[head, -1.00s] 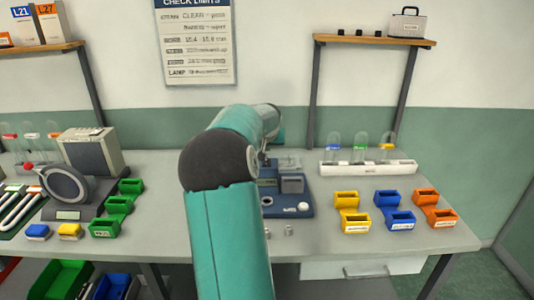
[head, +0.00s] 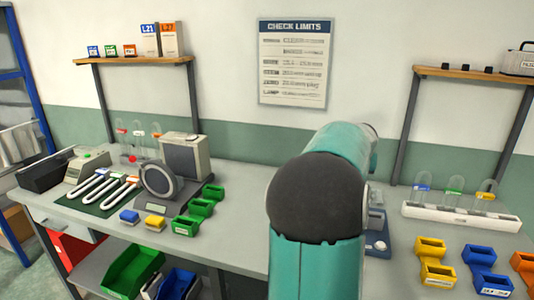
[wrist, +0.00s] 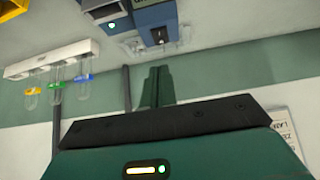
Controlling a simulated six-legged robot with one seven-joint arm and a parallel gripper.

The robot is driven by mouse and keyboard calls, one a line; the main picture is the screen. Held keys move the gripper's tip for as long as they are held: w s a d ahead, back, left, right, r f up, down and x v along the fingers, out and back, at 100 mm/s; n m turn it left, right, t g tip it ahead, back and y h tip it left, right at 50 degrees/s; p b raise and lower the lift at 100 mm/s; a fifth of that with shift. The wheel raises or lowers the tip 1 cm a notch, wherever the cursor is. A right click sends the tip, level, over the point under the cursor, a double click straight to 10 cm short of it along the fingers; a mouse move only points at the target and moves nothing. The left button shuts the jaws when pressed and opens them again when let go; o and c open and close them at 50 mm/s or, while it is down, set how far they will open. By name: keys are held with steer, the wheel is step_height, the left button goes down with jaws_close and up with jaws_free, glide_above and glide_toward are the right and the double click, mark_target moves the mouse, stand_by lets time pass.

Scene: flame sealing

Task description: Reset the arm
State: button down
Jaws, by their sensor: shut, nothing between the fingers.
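My arm (head: 318,200) rises in the middle of the head view, teal with a dark round joint, and reaches away over the bench. It hides my gripper in that view. In the wrist view, which is upside down, the closed fingers of my gripper (wrist: 157,72) show as a narrow green shape above a dark bar. Nothing is held between them. The wall and bench lie behind the fingers.
The bench (head: 240,232) carries a round-faced device (head: 162,182), green bins (head: 200,208), a white tube rack (head: 460,216) and yellow bins (head: 432,262). A blue device (head: 376,236) is partly hidden by my arm. Shelves (head: 135,61) stand behind.

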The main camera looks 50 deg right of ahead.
steer(key=w+a+r+n+t+y, duration=0.1)
steer(key=w+a+n+y, duration=0.15)
steer(key=a, duration=0.85)
steer(key=w+a+r+n+t+y, duration=0.1)
steer(key=w+a, duration=0.3)
steer(key=a, duration=0.8)
steer(key=w+a+n+t+y, duration=0.15)
steer(key=w+a, duration=0.25)
steer(key=a, duration=0.7)
steer(key=s+a+f+n, duration=0.1)
steer(key=s+a, duration=0.3)
steer(key=a, duration=0.4)
steer(key=s+a+f+n+g+y, duration=0.1)
steer(key=s+a+n, duration=0.3)
steer(key=a, duration=0.4)
steer(key=s+a+f+n, duration=0.2)
steer(key=s+a, duration=0.2)
steer(key=a, duration=0.5)
steer(key=shift+f+n+y, duration=0.15)
steer(key=shift+n+y, duration=0.15)
steer(key=shift+y, duration=0.1)
steer(key=shift+d, duration=0.1)
